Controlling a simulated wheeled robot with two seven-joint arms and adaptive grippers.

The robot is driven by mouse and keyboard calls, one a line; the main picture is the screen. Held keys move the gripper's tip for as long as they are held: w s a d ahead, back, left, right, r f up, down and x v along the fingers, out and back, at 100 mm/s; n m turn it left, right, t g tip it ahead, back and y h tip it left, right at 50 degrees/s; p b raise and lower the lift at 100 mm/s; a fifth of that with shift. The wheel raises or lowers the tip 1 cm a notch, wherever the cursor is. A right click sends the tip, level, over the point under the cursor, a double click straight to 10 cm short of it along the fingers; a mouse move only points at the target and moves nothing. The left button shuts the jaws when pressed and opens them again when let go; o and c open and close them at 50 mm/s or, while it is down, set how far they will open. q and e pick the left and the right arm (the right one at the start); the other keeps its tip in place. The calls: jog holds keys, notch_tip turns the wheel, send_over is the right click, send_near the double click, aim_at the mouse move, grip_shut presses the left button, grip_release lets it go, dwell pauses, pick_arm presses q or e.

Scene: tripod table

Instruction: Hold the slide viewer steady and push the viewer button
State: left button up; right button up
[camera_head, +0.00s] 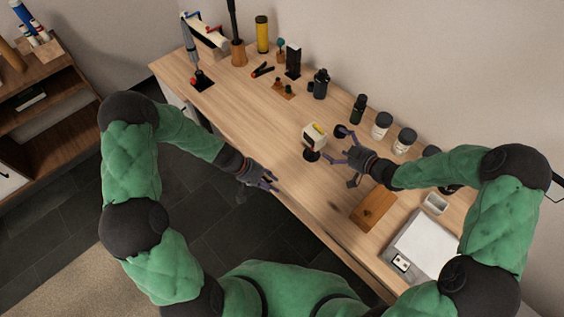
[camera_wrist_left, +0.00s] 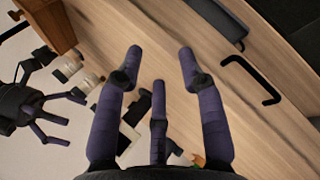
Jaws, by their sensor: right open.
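The slide viewer (camera_head: 314,135) looks like a small white box with a yellowish edge, on a dark round base on the wooden table. Its button is too small to make out. My right gripper (camera_head: 345,154) is open just right of the viewer, its fingers pointing toward it; I cannot tell whether they touch. My left gripper (camera_head: 271,183) is open and empty at the table's front edge, left of and nearer than the viewer. Its spread fingers (camera_wrist_left: 158,75) fill the middle of the left wrist view, where my right gripper (camera_wrist_left: 60,120) shows at the left.
The table (camera_head: 235,120) has clear room left of the viewer. A black handle (camera_wrist_left: 252,80) shows on the table front.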

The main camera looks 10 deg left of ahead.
aim_at(317, 136)
pick_arm(q)
jog(key=w+d+t+h, duration=0.1)
jog(key=w+h, duration=0.1)
jog(key=w+d+t+h, duration=0.1)
jog(key=w+h, duration=0.1)
jog(key=w+d+r+n+t+h, duration=0.1)
jog(key=w+h, duration=0.1)
jog(key=shift+w+d, duration=0.35)
jog(key=shift+w, duration=0.05)
jog(key=shift+w+d+t+h, duration=0.15)
jog(key=shift+w+t+h, duration=0.1)
jog(key=shift+t+h, duration=0.25)
jog(key=shift+w+n+t+h, duration=0.4)
jog(key=shift+t+h, duration=0.3)
jog(key=shift+t, duration=0.3)
jog(key=shift+w+a+n+t+h, duration=0.1)
jog(key=shift+a+n+t+h, duration=0.1)
jog(key=shift+t, duration=0.35)
jog(key=shift+w+a+n+t+h, duration=0.1)
jog(key=shift+t+h, duration=0.1)
jog(key=shift+t, duration=0.35)
jog(key=shift+a+r+t, duration=0.3)
jog(key=shift+t, duration=0.6)
pick_arm(e)
jog(key=x, duration=1.1)
jog(key=shift+c, duration=0.3)
